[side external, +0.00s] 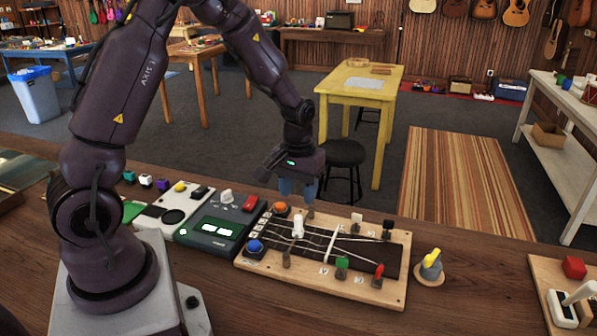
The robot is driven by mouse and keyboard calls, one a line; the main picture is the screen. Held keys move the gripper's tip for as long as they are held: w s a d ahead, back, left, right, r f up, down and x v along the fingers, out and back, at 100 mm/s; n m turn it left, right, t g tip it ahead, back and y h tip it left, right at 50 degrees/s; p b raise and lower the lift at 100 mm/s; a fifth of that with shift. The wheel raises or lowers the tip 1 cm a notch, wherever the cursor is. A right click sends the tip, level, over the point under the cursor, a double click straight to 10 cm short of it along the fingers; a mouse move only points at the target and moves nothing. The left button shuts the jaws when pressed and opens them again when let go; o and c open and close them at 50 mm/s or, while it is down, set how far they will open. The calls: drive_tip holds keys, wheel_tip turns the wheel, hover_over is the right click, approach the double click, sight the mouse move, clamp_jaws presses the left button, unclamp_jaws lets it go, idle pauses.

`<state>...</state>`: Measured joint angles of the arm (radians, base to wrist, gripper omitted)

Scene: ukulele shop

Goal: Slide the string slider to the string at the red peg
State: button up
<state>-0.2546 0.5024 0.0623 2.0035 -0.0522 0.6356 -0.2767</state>
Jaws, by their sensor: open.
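The wooden string board (330,287) lies on the bench, with strings running along its dark middle. The red peg (378,271) stands at its near right corner. A green peg (342,265) is left of it; a white peg (356,219) and a black peg (388,227) stand on the far side. An upright white knob (298,227) on the strings at the left looks like the string slider; which string it is on I cannot tell. My gripper (299,191) is open and empty above the board's far left edge, behind the knob and apart from it.
The board also has an orange button (281,207) and a blue button (254,245). A dark green device (217,235) stands close on the left. A yellow-topped grey piece (431,263) stands right of the board, and a switch board (545,275) is farther right.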

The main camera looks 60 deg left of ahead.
sight(298, 216)
wheel_tip(298, 216, up, 5)
idle(0.5)
